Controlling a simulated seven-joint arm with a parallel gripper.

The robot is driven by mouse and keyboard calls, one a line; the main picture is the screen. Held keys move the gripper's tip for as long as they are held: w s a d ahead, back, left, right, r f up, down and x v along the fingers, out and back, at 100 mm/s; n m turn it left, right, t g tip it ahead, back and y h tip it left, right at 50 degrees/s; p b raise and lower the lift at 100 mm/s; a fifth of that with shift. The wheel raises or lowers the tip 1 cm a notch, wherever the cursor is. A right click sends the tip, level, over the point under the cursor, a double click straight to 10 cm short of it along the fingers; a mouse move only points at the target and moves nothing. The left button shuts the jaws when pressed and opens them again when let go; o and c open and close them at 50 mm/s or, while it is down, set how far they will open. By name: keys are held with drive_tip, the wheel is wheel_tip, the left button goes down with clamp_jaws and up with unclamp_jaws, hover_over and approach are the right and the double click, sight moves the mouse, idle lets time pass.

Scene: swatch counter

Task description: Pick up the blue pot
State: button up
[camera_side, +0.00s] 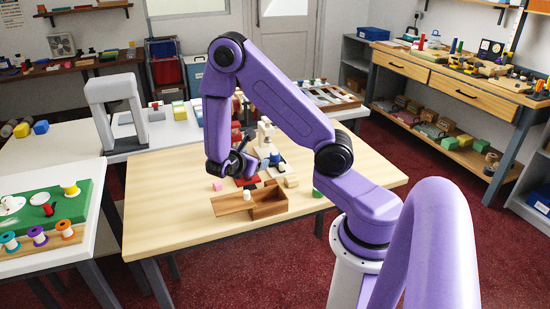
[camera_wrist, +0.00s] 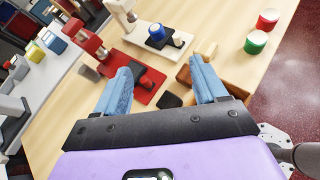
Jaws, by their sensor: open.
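The blue pot (camera_wrist: 157,33) stands upright on a dark swatch in the wrist view, ahead of my fingers and between their lines, apart from them. In the side view a small blue shape (camera_side: 275,157), seemingly the same pot, is just right of my gripper (camera_side: 240,164). My gripper's two blue fingers (camera_wrist: 160,88) are spread wide in the wrist view, with nothing held between them. They hover above the wooden table (camera_side: 170,170).
A red swatch (camera_wrist: 118,67) with a red piece lies near the left finger. A green pot (camera_wrist: 257,41) and a red pot (camera_wrist: 268,18) stand to the right. A wooden box (camera_side: 268,204) sits near the table's front. The table's left side is clear.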

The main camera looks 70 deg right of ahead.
drive_tip(key=d+f+n, duration=0.2)
drive_tip(key=d+f, duration=0.3)
approach(275, 154)
drive_tip(key=d+f, duration=0.2)
drive_tip(key=shift+s+d+h, duration=0.35)
drive_tip(key=shift+d+h, duration=0.05)
drive_tip(key=shift+w+x, duration=0.25)
drive_tip(key=shift+x, duration=1.1)
drive_tip(key=shift+w+x, duration=0.2)
drive_tip(key=shift+x, duration=1.15)
drive_tip(key=c, duration=1.2)
